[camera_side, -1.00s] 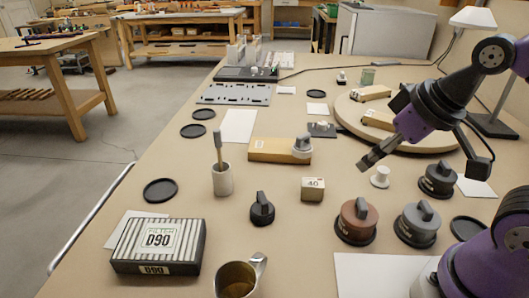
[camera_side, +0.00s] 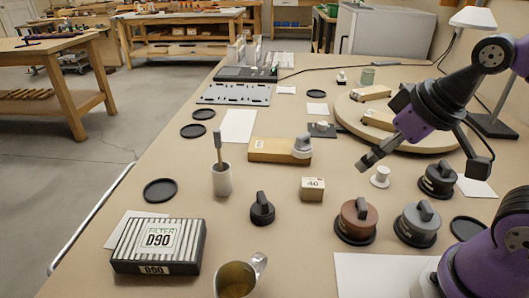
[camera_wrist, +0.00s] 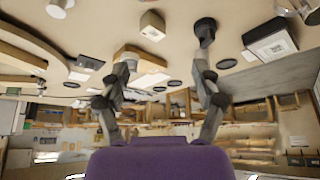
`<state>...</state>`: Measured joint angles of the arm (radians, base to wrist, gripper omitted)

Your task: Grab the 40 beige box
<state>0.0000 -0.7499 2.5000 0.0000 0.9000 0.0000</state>
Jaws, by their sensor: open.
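The small beige box marked 40 (camera_side: 312,189) stands upright on the bench, in the middle of the side view. In the wrist view the beige box (camera_wrist: 152,25) is at the top, between and beyond the fingers. My gripper (camera_side: 368,162) is above the bench, to the right of the box and apart from it. In the wrist view my gripper (camera_wrist: 160,95) has its two fingers spread wide with nothing between them.
A white spool (camera_side: 380,177), a brown knobbed pot (camera_side: 357,222) and a grey one (camera_side: 418,225) stand near the box. A black knob (camera_side: 262,208) is to its left. A long wooden block (camera_side: 272,150) lies behind it. Bare bench surrounds the box.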

